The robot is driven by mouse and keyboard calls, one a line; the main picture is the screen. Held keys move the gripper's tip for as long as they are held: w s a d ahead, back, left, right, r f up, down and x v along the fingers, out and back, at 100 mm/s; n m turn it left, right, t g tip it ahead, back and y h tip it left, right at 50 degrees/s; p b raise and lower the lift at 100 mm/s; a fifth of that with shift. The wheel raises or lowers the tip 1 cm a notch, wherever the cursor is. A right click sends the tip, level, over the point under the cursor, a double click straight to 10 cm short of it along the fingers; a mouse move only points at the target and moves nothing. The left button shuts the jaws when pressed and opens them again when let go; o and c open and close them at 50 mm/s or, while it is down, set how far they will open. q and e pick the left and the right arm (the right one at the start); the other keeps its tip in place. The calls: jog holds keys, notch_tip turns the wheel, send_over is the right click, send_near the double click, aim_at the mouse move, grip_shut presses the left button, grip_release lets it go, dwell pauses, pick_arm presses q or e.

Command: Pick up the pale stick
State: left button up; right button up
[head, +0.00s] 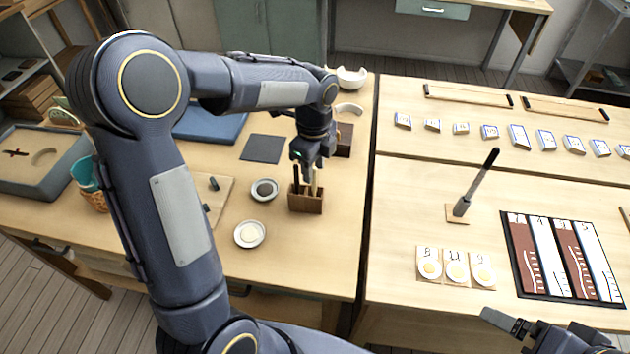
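The pale stick (314,186) stands upright in a small wooden holder (306,204) on the left table, with a dark stick (296,180) to its left. My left gripper (308,174) points down over the holder, at the upper part of the pale stick. Its fingers are small and partly overlap the stick, so I cannot tell whether they touch it or how far apart they are. My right gripper (545,328) is low at the right edge, partly cut off, with its fingers apart and nothing seen between them.
Two small dishes (249,234) stand left of the holder. A dark block (344,139) and white bowls (351,78) are behind it. The right table holds lettered cards (456,268), a striped panel (511,257), a slanted dark-handled tool (477,184) and a row of tiles (519,136).

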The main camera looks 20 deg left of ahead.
aim_at(314, 189)
pick_arm(q)
jog(key=shift+d+f, duration=0.1)
jog(key=shift+f, duration=1.25)
grip_shut()
jog(key=shift+r, duration=0.15)
